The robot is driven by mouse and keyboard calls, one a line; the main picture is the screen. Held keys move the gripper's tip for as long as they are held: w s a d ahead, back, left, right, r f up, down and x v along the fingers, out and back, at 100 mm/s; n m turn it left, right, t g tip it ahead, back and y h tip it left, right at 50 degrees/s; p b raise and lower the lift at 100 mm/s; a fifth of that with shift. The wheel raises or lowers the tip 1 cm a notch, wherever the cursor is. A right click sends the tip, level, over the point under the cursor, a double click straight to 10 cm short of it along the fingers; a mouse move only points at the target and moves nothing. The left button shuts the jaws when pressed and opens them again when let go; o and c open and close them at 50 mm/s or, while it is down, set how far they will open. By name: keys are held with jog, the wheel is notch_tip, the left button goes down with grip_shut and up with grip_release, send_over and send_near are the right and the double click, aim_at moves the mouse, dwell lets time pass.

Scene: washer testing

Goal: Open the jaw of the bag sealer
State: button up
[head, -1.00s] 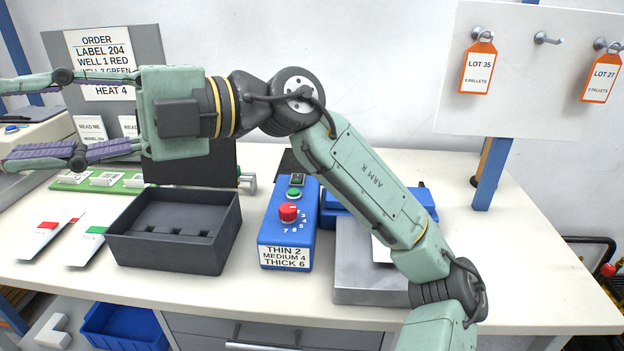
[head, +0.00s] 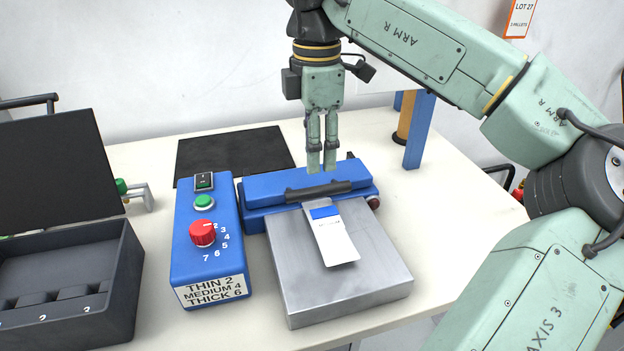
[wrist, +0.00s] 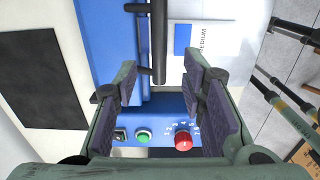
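The bag sealer has a blue jaw (head: 275,187) with a black bar handle (head: 318,190) along its front. The jaw lies down on its base. In the wrist view the handle (wrist: 158,40) runs up between my fingers' line of sight. A white bag with a blue band (head: 332,240) lies on the sealer's metal plate (head: 300,285), its top end at the jaw; how far it goes under is hidden. My gripper (head: 322,170) points down above the jaw, just behind the handle in the head view. In the wrist view my gripper's fingers (wrist: 162,88) are apart with nothing held.
A blue control box (head: 208,245) with a red knob (head: 203,233) and green button stands left of the sealer. A dark tray (head: 70,270) is further left. A black mat (head: 233,152) lies behind. A blue post (head: 419,130) stands at the back right.

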aim_at(315, 187)
notch_tip(315, 187, down, 8)
jog(key=shift+a+r+p, duration=0.1)
jog(key=shift+r+p, duration=0.15)
jog(key=shift+p, duration=0.1)
jog(key=shift+c, duration=0.2)
grip_shut()
dwell(0.6)
